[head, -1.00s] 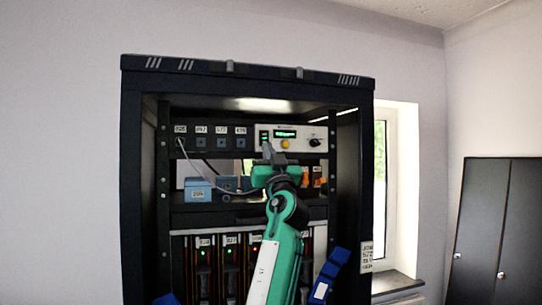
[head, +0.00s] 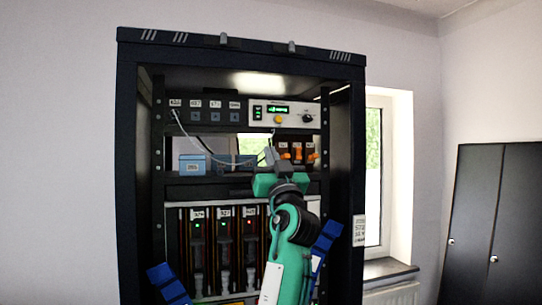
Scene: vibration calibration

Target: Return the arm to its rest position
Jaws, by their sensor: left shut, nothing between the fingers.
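My left arm, teal and grey, rises from the bottom of the head view in front of the open black rack (head: 131,180). Its left gripper (head: 269,154) points up, shut and empty, in front of the middle shelf opening. It shows just left of the orange-topped connectors (head: 298,154) and below the white instrument panel (head: 284,113) with its green display and yellow button. The arm hides part of the lower bays. My right gripper is not in view.
A blue box (head: 192,165) sits on the shelf, with a white cable above it. Lower slots (head: 197,240) show small red and green lights. Blue pieces (head: 168,283) show at both lower sides. A window (head: 374,165) and a dark cabinet (head: 494,225) stand right.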

